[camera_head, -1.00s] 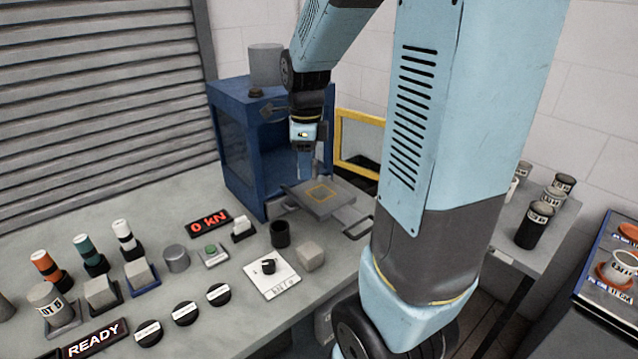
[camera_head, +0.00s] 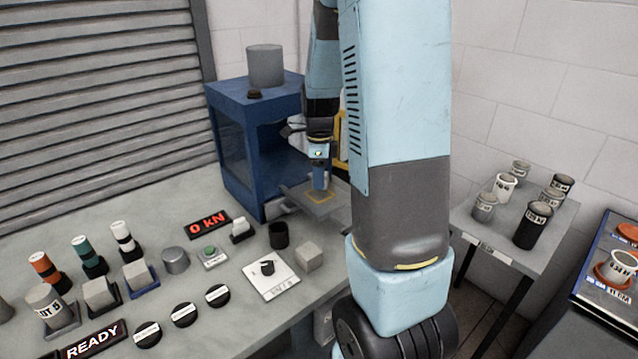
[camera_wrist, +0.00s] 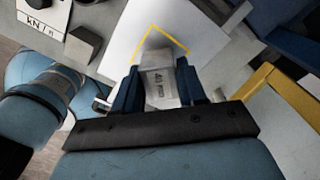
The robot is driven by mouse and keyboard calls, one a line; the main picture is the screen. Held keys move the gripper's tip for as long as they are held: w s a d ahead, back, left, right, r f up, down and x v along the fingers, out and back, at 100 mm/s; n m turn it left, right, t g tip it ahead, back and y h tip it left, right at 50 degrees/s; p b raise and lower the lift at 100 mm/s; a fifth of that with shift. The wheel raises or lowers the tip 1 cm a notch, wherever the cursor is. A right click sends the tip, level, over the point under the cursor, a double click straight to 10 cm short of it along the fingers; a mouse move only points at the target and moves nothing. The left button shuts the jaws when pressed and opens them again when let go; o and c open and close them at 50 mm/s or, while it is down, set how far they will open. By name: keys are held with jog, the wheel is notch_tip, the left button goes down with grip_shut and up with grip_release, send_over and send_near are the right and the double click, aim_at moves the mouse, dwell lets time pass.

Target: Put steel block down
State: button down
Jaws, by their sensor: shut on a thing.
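My gripper (camera_head: 320,180) is over the grey pull-out plate (camera_head: 298,195) at the front of the blue press. In the wrist view my gripper (camera_wrist: 158,88) is shut on the steel block (camera_wrist: 161,66), a light grey block with small dark markings on its face. The block is between the two dark blue fingers, over the yellow square outline (camera_wrist: 184,42) on the plate. In the head view my gripper largely hides the block. I cannot tell whether the block touches the plate.
The blue press (camera_head: 240,140) stands behind, with a grey cylinder (camera_head: 265,65) on top. A black cup (camera_head: 278,235) and a grey cube (camera_head: 309,256) stand on the bench in front. A side table with several labelled cups (camera_head: 533,226) is at the right.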

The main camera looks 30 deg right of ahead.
jog(key=shift+f, duration=1.2)
jog(key=c, duration=0.6)
grip_release()
jog(key=shift+f, duration=0.1)
jog(key=shift+c, duration=0.2)
